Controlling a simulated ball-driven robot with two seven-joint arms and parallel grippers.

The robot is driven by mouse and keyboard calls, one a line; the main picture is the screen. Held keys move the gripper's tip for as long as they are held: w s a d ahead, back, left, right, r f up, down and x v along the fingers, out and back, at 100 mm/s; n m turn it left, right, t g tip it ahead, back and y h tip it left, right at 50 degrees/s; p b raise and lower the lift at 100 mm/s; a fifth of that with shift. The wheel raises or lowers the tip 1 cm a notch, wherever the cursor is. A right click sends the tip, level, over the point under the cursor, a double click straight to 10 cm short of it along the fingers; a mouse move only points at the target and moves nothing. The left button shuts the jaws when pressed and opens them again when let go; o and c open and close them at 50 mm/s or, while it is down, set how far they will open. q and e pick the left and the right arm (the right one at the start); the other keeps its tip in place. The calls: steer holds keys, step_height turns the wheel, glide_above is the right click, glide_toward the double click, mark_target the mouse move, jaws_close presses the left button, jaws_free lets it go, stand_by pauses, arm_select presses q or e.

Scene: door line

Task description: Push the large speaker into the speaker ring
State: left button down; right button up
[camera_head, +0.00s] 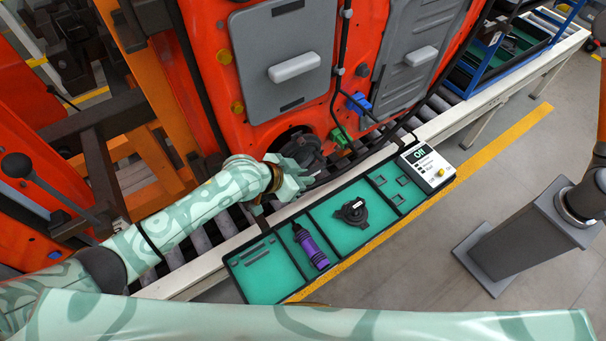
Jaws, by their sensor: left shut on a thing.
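The large speaker (303,148) is a dark round part at the lower edge of the orange-red door (225,90). It sits at the round dark opening that I take for the speaker ring, whose rim is mostly hidden behind the speaker and my gripper. I cannot tell whether the speaker is flush in it. My left gripper (290,178) comes in from the left and is shut on the speaker, at its near side. My right gripper is not in view.
A teal parts tray (262,281) below the door holds a black round part (352,211), a purple-and-black tool (311,247) and small square parts. A white panel reading "Off" (427,168) stands at its right end. Green (340,136) and blue (358,103) connectors hang on the door.

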arm_select(q)
steer(key=shift+w+a+b, duration=0.55)
steer(key=shift+w+a, duration=0.15)
steer(key=shift+w, duration=0.3)
stand_by(1.0)
stand_by(0.3)
steer(key=c, duration=1.3)
jaws_free()
steer(key=shift+s, duration=0.15)
steer(key=p+v, duration=1.3)
steer(key=v, duration=0.3)
steer(key=s+d+r, duration=0.1)
steer(key=s+r, duration=0.3)
steer(key=s+d+r, duration=0.2)
steer(key=s+r, duration=0.2)
steer(key=s+d+r+p, duration=0.1)
steer(key=s+r, duration=0.3)
steer(key=s, duration=0.1)
steer(key=shift+d+r, duration=0.3)
steer(key=shift+r, duration=0.1)
